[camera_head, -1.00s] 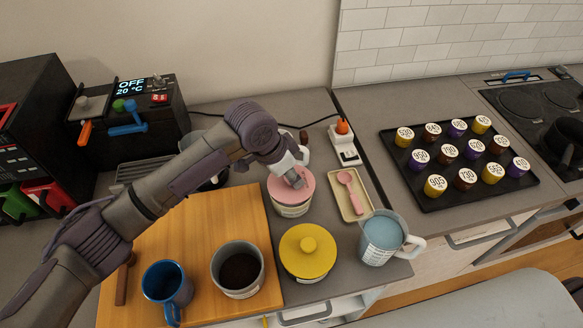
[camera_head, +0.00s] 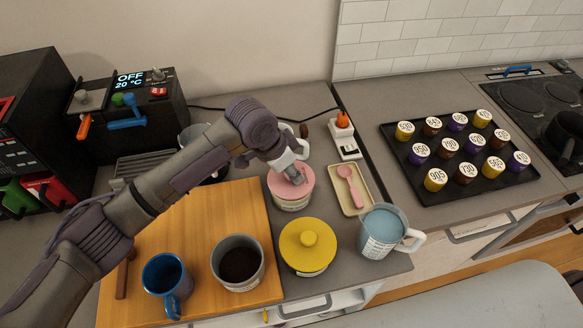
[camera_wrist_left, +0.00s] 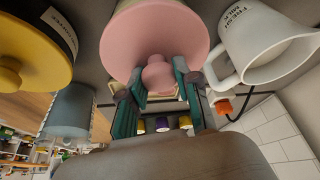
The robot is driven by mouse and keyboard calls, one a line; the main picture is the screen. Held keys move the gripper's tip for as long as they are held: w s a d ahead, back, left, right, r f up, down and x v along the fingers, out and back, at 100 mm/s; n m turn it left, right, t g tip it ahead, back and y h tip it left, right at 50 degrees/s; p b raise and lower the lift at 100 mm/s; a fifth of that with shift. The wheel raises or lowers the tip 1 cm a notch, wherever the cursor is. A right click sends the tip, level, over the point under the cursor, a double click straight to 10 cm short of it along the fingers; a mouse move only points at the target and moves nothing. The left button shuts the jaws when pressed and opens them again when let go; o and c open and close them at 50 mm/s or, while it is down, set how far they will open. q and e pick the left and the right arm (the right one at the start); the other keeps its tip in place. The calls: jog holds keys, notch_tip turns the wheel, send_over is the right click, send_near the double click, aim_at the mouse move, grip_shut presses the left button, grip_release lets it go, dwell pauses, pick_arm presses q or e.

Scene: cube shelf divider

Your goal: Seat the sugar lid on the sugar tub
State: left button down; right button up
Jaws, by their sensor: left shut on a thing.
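The pink sugar lid (camera_head: 281,183) lies over the top of the sugar tub (camera_head: 292,205), a pale labelled tub on the grey counter. Lid and tub look lined up; whether the rim is fully down is hard to tell. My left gripper (camera_head: 297,175) comes in from above and is shut on the lid's knob. In the left wrist view, the pink lid (camera_wrist_left: 150,30) fills the top middle, with its round knob (camera_wrist_left: 160,75) between the fingers of my left gripper (camera_wrist_left: 162,88). My right gripper is not in view.
A yellow-lidded tub (camera_head: 308,247) stands in front, a measuring jug (camera_head: 381,235) front right. A tray with a pink spoon (camera_head: 349,188) lies to the right. An open tub (camera_head: 238,264) and blue mug (camera_head: 167,286) stand on the wooden board (camera_head: 200,215).

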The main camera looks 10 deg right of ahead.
aim_at(280, 183)
pick_arm(q)
jog(key=shift+f, duration=0.7)
jog(key=c, duration=1.2)
grip_release()
jog(key=shift+o, duration=0.2)
jog(key=o, duration=0.6)
jog(key=shift+c, duration=0.2)
jog(key=p+v, duration=0.8)
jog(key=shift+r+p, duration=0.1)
jog(key=shift+p, duration=0.3)
